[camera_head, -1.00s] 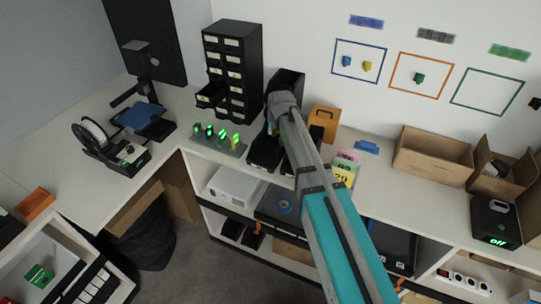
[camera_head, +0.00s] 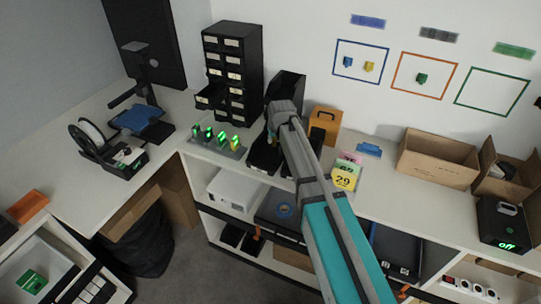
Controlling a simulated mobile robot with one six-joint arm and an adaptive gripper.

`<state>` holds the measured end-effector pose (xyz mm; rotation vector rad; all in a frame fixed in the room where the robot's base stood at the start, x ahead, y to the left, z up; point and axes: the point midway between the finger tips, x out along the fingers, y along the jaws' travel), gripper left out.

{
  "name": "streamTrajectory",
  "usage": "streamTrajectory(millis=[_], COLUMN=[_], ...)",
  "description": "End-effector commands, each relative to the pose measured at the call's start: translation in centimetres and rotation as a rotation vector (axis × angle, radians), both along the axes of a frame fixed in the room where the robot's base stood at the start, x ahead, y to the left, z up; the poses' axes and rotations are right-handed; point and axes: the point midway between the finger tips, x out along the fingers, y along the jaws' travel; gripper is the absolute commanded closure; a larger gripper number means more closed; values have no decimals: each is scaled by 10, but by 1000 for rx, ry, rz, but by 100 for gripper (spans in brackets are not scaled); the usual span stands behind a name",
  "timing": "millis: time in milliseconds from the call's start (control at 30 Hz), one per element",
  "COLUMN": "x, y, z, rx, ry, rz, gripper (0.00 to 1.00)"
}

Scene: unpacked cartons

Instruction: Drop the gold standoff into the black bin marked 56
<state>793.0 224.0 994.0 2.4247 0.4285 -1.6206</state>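My arm reaches from the bottom right to the back counter. My gripper (camera_head: 272,133) is small and mostly hidden by my own wrist. It points down above the black open bins, and I cannot see whether its fingers are open or hold anything. One black bin (camera_head: 263,158) lies just below and left of it, and another black bin (camera_head: 291,166) is partly behind my arm. A further black bin (camera_head: 288,84) stands behind my wrist. No number is readable on these bins, so I cannot tell which is 56. The gold standoff is not visible.
A black drawer cabinet (camera_head: 232,72) with one drawer pulled out stands left of the bins. A rack with green-lit items (camera_head: 218,142) is in front of it. An orange holder (camera_head: 326,124) and coloured number cards (camera_head: 346,172) stand to the right. Open cartons (camera_head: 437,158) are farther right.

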Motion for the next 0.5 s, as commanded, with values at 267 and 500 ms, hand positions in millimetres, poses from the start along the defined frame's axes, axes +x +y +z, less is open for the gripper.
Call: streamTrajectory(millis=[267, 500], x=[0, 0], y=[0, 0], z=[0, 0], rx=[0, 0], ry=[0, 0], rz=[0, -1], gripper=[35, 35])
